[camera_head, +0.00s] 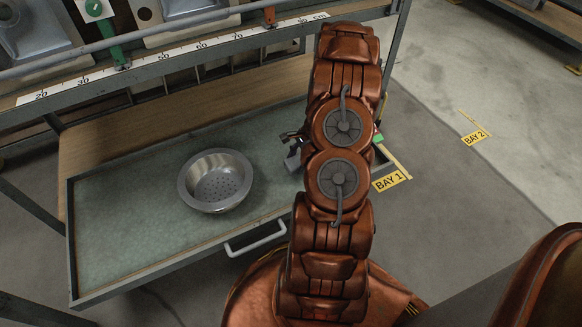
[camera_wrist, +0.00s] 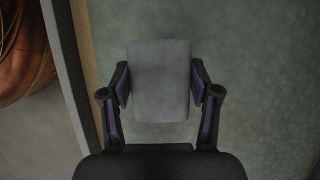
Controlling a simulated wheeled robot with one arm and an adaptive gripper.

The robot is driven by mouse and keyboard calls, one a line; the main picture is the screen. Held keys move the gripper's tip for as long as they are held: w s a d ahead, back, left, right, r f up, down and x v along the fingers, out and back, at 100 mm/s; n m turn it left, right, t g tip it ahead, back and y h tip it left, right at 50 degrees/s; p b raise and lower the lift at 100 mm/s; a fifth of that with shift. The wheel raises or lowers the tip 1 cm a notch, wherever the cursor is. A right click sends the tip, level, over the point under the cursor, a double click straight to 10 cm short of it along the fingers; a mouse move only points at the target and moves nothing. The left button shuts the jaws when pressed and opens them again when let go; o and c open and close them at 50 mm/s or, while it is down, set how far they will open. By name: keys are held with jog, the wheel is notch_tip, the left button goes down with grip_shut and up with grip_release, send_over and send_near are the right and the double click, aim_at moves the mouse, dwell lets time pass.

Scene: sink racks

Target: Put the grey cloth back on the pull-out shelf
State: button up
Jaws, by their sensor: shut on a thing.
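The grey cloth (camera_wrist: 160,60), a small block-like folded shape, is between the two fingers of my gripper (camera_wrist: 160,85) in the wrist view. The gripper is shut on its sides. The pull-out shelf (camera_head: 120,230) is drawn out, with a grey-green surface and a raised rim; its surface also shows behind the cloth in the wrist view (camera_wrist: 265,90). In the head view my arm hides most of the gripper; a dark part of it and a bit of grey show at the arm's left, over the shelf's right end. I cannot tell whether the cloth touches the shelf.
A metal strainer bowl (camera_head: 216,181) stands mid-shelf. The shelf's left part is bare. A white handle (camera_head: 256,238) is on its front edge. A rack beam with a ruler strip (camera_head: 170,60) runs above the back. A yellow BAY 1 label (camera_head: 391,180) lies right of the shelf.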

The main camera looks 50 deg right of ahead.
aim_at(292, 164)
jog(key=shift+w+f, duration=0.15)
jog(key=shift+w, duration=1.1)
notch_tip(292, 164, down, 4)
jog(key=shift+r+b, duration=0.15)
jog(key=shift+b, duration=1.05)
jog(key=shift+r, duration=0.1)
jog(key=o, duration=1)
